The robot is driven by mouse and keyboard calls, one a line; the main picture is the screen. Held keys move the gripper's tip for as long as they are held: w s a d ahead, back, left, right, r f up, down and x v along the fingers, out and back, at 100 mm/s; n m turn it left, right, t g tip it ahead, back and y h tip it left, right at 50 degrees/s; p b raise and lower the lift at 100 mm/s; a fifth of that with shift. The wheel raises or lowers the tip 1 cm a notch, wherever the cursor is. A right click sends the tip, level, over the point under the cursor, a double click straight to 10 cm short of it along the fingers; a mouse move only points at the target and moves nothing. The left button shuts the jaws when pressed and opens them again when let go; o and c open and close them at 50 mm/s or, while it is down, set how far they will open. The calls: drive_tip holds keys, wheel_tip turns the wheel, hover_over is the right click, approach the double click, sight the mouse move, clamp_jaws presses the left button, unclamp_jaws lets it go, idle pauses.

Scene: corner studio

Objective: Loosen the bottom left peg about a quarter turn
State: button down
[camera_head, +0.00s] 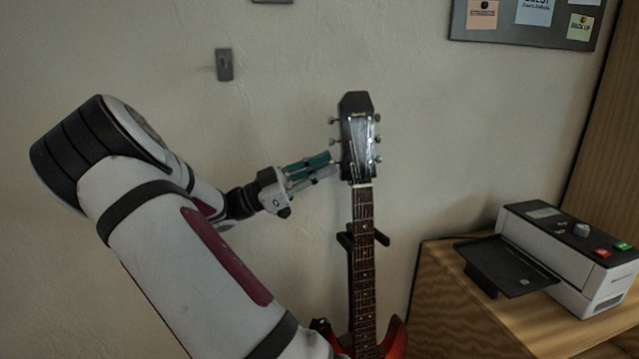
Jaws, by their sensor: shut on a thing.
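A red guitar (394,338) stands upright against a black stand, its dark headstock (357,130) at the top of the neck (363,240). Tuning pegs line both sides of the headstock; the top left peg (332,121) and the middle left peg (332,141) show clear of my gripper. My gripper (332,164) comes in from the left, its teal and grey fingers reaching the lower left edge of the headstock. It is shut on the bottom left peg, which the fingertips mostly hide.
The guitar stand's arms (382,238) stick out beside the neck. A wooden cabinet (450,320) at the right carries a white and black machine (560,260) with a dark tray. A switch plate (224,64) and a notice board (540,20) are on the wall.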

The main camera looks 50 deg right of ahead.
drive_tip(key=shift+w+d+r+m+g+y+b, duration=0.1)
drive_tip(key=shift+m+g+y+b, duration=0.2)
drive_tip(key=shift+m+y+b, duration=0.9)
drive_tip(key=shift+w+m+g+y+b, duration=0.1)
drive_tip(key=shift+m+g+y+b, duration=0.4)
drive_tip(key=shift+m, duration=1.45)
drive_tip(key=shift+d+r+m+g+y+b, duration=0.1)
drive_tip(key=shift+m+y+b, duration=0.4)
drive_tip(key=shift+m+b, duration=0.85)
drive_tip(key=shift+m, duration=0.4)
drive_tip(key=c, duration=1.6)
unclamp_jaws()
drive_tip(key=shift+o, duration=0.2)
drive_tip(key=shift+a, duration=0.1)
drive_tip(key=v, duration=0.8)
